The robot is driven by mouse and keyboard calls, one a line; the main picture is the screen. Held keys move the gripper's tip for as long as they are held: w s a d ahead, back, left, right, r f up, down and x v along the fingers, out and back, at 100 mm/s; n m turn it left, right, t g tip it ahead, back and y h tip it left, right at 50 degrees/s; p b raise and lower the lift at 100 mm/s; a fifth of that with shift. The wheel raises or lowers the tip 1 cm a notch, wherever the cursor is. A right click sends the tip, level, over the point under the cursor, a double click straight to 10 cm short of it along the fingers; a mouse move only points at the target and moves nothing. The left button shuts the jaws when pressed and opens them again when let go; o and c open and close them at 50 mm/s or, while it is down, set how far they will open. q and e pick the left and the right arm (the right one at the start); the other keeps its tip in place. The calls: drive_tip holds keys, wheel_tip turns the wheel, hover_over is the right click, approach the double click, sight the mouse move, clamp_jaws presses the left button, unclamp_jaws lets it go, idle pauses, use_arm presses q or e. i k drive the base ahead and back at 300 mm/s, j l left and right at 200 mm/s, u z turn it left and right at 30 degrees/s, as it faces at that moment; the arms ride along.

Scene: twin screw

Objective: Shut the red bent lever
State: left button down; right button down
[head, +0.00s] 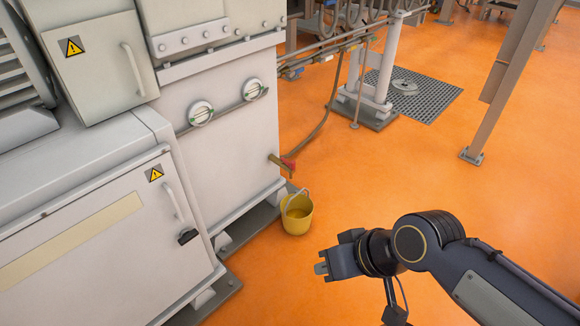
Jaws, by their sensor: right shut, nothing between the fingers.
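The red bent lever (289,163) sits on a short pipe (277,160) that juts from the right side of the white machine, low down. My right gripper (321,268) comes in from the lower right and is shut and empty. It is in front of the lever and lower in the picture, apart from it. My left gripper is not in view.
A yellow bucket (297,213) stands on the floor below the pipe, between the lever and my gripper in the picture. The white machine (235,160) fills the left side. Orange floor (420,170) is clear to the right, with a grey post (500,90) farther off.

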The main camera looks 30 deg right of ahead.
sight(292, 165)
drive_tip(key=i+l, duration=0.2)
drive_tip(key=i, duration=0.15)
drive_tip(key=i+l+u, duration=0.1)
drive_tip(key=i, duration=0.3)
drive_tip(key=i+l, duration=0.25)
drive_tip(key=i, duration=0.1)
